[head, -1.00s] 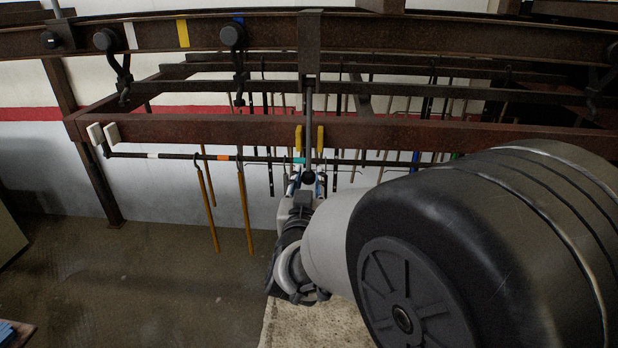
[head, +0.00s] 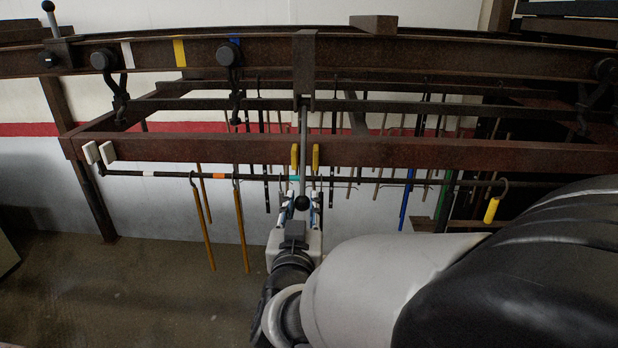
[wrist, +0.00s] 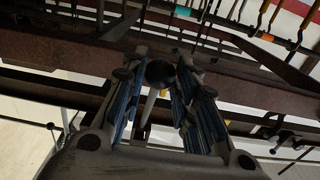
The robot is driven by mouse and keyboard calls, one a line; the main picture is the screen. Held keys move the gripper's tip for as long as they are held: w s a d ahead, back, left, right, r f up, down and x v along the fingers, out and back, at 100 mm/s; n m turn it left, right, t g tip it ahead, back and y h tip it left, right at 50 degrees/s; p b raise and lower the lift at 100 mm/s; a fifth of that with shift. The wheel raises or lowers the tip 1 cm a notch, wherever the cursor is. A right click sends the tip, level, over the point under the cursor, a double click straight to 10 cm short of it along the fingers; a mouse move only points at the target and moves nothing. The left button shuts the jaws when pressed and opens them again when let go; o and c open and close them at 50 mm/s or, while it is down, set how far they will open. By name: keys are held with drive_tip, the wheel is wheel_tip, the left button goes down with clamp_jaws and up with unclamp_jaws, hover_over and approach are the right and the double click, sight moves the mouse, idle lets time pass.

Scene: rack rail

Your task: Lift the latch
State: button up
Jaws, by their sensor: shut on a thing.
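The latch shows in the head view as a thin grey lever (head: 303,125) hanging from a brown bracket on the upper beam, with a black ball knob (head: 302,202) at its lower end. It passes between two yellow blocks (head: 295,157) on the lower red-brown beam. My gripper (head: 302,208) has blue-padded fingers, one on each side of the knob, and is shut on the latch. In the wrist view the knob (wrist: 160,72) sits between the fingers of my gripper (wrist: 158,88). The exact contact is partly hidden.
A dark rail (head: 150,174) runs just behind the knob, with yellow-brown rods (head: 241,225) hanging at left. A yellow-handled hook (head: 491,210) hangs at right. Floor at lower left is open.

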drive_tip(key=s+r+p, duration=0.7)
drive_tip(key=s+r, duration=0.1)
drive_tip(key=r, duration=0.1)
drive_tip(key=shift+s+a, duration=0.15)
drive_tip(key=shift+s, duration=0.2)
idle(0.5)
drive_tip(key=o, duration=0.9)
drive_tip(key=shift+f, duration=0.1)
drive_tip(key=shift+o, duration=0.2)
drive_tip(key=shift+s, duration=0.1)
drive_tip(key=s+b, duration=0.5)
drive_tip(key=s, duration=0.2)
drive_tip(key=shift+b, duration=0.4)
